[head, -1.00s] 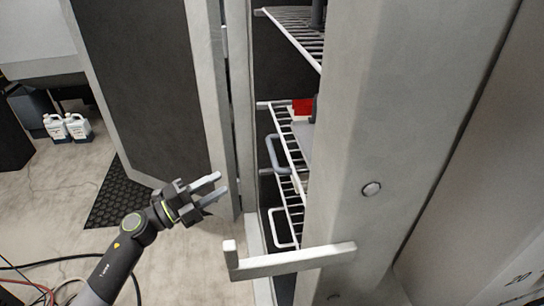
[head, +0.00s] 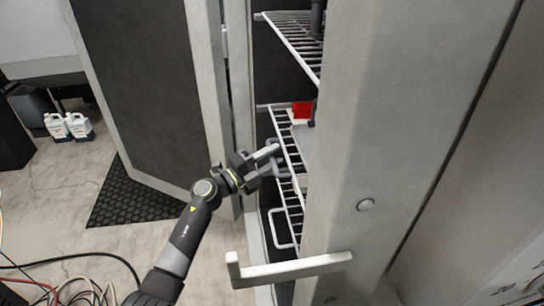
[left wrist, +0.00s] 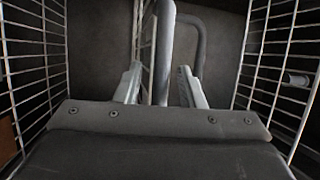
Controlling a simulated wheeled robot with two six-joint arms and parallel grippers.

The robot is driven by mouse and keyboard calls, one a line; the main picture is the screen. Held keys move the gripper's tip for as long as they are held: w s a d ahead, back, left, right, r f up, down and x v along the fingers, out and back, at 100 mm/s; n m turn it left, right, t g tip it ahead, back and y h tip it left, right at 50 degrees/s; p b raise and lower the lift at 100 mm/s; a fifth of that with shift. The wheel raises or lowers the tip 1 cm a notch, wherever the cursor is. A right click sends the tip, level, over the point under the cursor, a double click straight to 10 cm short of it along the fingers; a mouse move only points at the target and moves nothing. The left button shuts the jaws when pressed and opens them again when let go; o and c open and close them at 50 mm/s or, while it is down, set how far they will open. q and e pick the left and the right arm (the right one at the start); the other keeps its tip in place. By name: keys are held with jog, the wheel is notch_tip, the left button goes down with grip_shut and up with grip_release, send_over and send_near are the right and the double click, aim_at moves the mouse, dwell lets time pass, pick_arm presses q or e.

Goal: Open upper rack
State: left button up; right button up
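Inside the open cabinet, a wire rack (head: 283,125) sits at mid height, with a grey loop handle on its front. Another wire rack (head: 292,45) is higher up. My left gripper (head: 275,160) is at the mid-height rack's front and covers most of its handle in the head view. In the left wrist view, the handle's grey bar (left wrist: 164,50) stands between the two spread fingers (left wrist: 160,88), with gaps on both sides. The left gripper is open. A white loop handle (head: 280,230) shows lower down. My right gripper is not in view.
A pale door or panel with an L-shaped latch handle (head: 290,269) stands close on the right. A dark door panel (head: 145,90) is on the left. A red item (head: 301,109) lies on the mid-height rack. White jugs (head: 68,127) and cables (head: 75,290) are on the floor.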

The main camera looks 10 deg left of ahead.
pick_arm(q)
jog(key=shift+w+d, duration=0.1)
jog(key=shift+c, duration=0.4)
grip_shut()
